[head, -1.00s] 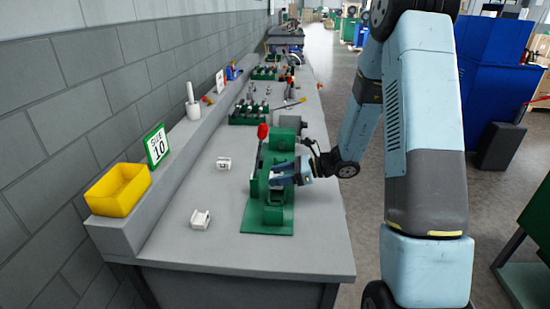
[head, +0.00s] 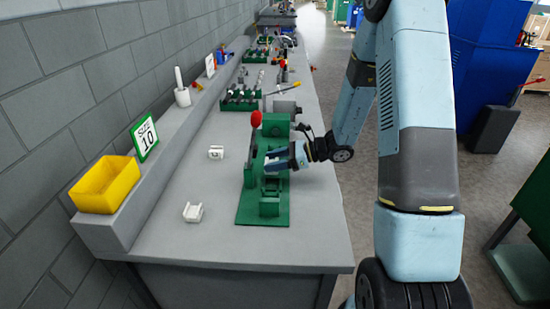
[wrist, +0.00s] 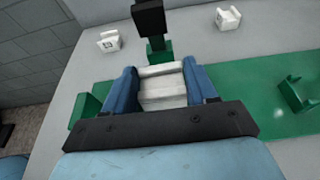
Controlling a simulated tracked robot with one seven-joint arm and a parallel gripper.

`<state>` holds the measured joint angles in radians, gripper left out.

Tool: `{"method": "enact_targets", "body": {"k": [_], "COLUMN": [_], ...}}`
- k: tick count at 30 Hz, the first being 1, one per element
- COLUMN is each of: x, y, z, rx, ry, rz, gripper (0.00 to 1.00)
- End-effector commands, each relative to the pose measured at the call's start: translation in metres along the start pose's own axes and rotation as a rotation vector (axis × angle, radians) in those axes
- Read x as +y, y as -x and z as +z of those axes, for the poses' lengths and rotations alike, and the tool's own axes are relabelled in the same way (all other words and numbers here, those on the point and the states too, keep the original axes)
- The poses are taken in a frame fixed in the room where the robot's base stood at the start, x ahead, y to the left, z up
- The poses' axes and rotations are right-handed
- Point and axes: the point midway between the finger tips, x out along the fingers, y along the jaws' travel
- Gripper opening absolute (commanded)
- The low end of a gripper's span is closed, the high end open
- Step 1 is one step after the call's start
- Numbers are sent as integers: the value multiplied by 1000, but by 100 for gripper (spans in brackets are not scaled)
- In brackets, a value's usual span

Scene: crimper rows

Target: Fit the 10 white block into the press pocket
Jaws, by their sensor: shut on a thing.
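The green press (head: 265,215) stands on the bench, with a red-knobbed lever (head: 256,119). My gripper (head: 272,162) is over the middle of the press, reaching in from the right. In the wrist view my gripper (wrist: 162,85) has its two blue fingers shut on a white block (wrist: 163,92), one on each side. The block is above the green press base (wrist: 245,92). The pocket is hidden by the block and gripper, so I cannot tell whether the block touches it. The held block's marking does not show.
Two more white blocks lie left of the press: a far one (head: 216,152) with a dark mark and a near one (head: 193,212). A yellow bin (head: 105,186) and a "SIZE 10" sign (head: 145,137) stand on the ledge. The bench front is clear.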

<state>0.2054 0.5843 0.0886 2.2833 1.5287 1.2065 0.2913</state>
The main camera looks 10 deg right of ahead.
Motion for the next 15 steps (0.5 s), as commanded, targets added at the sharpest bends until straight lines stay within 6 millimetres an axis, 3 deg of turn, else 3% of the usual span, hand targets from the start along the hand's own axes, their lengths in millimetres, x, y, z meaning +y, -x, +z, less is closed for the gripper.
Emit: {"method": "enact_targets", "body": {"k": [15], "x": [-1], "y": [-9], "z": [-37], "rx": [0], "ry": [-2], "rz": [-5], "gripper": [20]}}
